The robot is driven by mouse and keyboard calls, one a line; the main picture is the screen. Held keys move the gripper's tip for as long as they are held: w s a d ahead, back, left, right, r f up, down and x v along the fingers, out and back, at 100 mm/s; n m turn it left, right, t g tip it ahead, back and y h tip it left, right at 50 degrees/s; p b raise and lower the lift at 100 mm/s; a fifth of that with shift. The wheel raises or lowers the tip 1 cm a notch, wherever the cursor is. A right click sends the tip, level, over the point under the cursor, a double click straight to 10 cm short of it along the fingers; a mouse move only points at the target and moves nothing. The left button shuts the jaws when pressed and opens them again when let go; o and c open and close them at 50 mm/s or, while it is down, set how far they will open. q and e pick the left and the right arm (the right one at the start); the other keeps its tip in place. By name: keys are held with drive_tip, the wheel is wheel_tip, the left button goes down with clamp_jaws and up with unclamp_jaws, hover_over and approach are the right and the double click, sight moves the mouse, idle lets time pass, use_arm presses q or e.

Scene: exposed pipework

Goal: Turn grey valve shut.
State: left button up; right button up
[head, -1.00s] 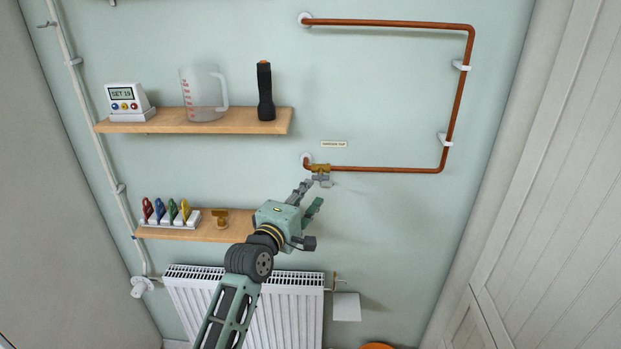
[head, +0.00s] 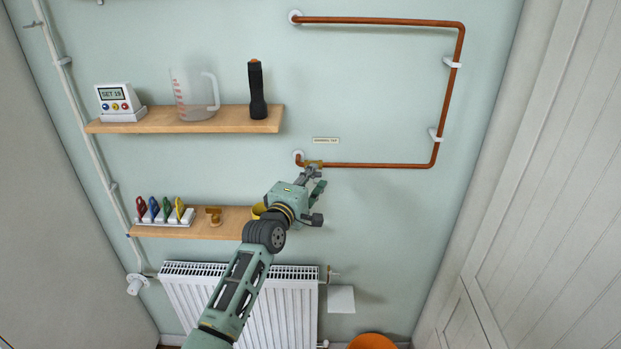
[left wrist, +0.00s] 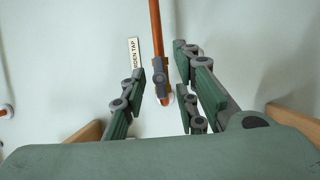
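The brass valve body (head: 314,163) sits at the left end of the lower copper pipe, under a small label. Its grey handle (head: 313,171) is just below the body, partly hidden by my fingers. My left gripper (head: 317,177) reaches up to it from below. In the left wrist view, the fingers of my left gripper (left wrist: 166,88) are spread, one on each side of the grey handle (left wrist: 160,70) and the end of the pipe. I see gaps on both sides; contact is not clear. My right gripper is in neither view.
A copper pipe (head: 390,165) runs right, then up the wall in clips. The upper shelf (head: 190,119) holds a timer, jug and torch. The lower shelf (head: 190,230), with padlocks and a brass fitting, is beside my arm. A white radiator (head: 290,310) stands below.

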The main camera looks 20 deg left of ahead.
use_arm(q)
clamp_jaws()
drive_tip(key=shift+m, duration=0.3)
drive_tip(key=m+g+y, duration=0.1)
drive_tip(key=m, duration=0.2)
drive_tip(key=m+g+y, duration=0.1)
drive_tip(key=m+g, duration=0.1)
drive_tip(key=m, duration=0.1)
drive_tip(key=m+g+y, duration=0.1)
drive_tip(key=m, duration=0.2)
drive_tip(key=shift+d+r+m, duration=0.2)
drive_tip(key=shift+r+m, duration=0.05)
drive_tip(key=shift+m, duration=0.15)
drive_tip(key=m+g+y, duration=0.1)
drive_tip(key=m+y, duration=0.1)
drive_tip(key=m, duration=0.1)
drive_tip(key=shift+w+d, duration=0.1)
idle(0.3)
drive_tip(key=shift+f+y, duration=0.1)
drive_tip(key=shift+y, duration=0.3)
drive_tip(key=shift+o, duration=0.3)
unclamp_jaws()
